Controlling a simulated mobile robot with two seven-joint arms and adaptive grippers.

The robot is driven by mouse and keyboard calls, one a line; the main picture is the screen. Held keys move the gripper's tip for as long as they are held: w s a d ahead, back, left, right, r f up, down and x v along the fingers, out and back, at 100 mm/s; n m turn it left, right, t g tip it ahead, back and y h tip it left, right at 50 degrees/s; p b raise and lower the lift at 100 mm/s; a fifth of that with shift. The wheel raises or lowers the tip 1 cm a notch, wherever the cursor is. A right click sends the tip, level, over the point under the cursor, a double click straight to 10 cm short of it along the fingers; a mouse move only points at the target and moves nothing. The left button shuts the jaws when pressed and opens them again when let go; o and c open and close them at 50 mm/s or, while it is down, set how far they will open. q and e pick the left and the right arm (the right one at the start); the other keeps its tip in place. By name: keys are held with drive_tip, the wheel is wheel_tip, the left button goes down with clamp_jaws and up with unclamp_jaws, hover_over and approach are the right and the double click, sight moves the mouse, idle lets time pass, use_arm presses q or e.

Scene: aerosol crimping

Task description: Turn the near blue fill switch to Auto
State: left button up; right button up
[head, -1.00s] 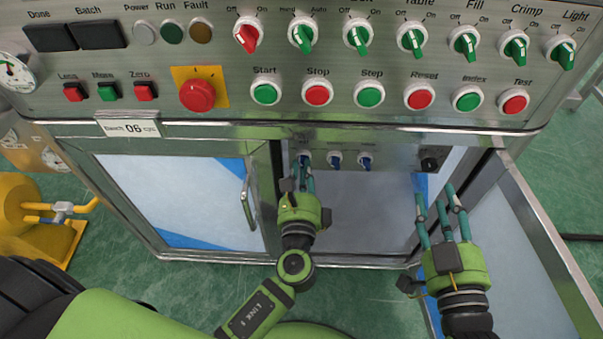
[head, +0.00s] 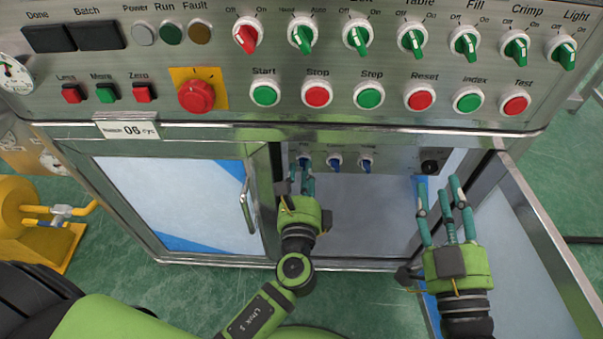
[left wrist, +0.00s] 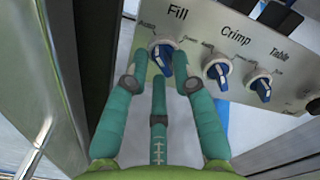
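The blue fill switch (left wrist: 163,58) is a blue handle on a white round base, under the label "Fill" on a small panel. It is the leftmost of three blue switches in the cabinet opening and also shows in the head view (head: 304,163). Its handle slants slightly in the left wrist view; its exact setting is hard to read. My left gripper (left wrist: 159,68) is open, with fingers on both sides of this switch and one below; I cannot tell whether they touch it. My right gripper (head: 442,196) is open and empty near the opening's right side.
The Crimp switch (left wrist: 217,72) and Table switch (left wrist: 261,86) stand close to the right of Fill. A black knob (head: 430,167) is further right. The cabinet's left door (head: 185,200) is shut; the right door (head: 535,220) stands open. The main control panel (head: 385,62) overhangs above.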

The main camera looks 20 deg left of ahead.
use_arm(q)
drive_tip(key=v, duration=1.2)
drive_tip(key=shift+s, duration=0.1)
